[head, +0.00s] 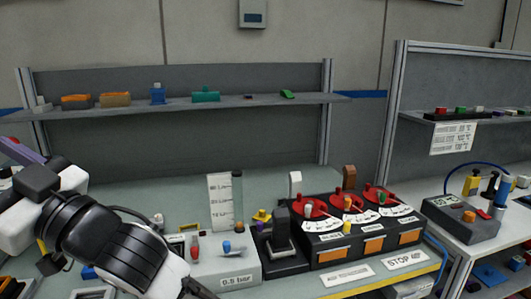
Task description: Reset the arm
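Parts of my arm fill the lower left of the head view, with white links and black joints. The arm slopes down to the right and runs out of the bottom edge of the picture, in front of the bench. The fingers of my gripper do not show, so I cannot see whether they hold anything. The dashboard module (327,253) stands on the bench to the right of the arm. It is black, with red dials, white scales and orange labels on its front.
A grey box marked 0.5 bar (237,281) stands between my arm and the module. A shelf (130,109) with small parts spans the back. A side bench (475,205) at right carries a grey device (459,218).

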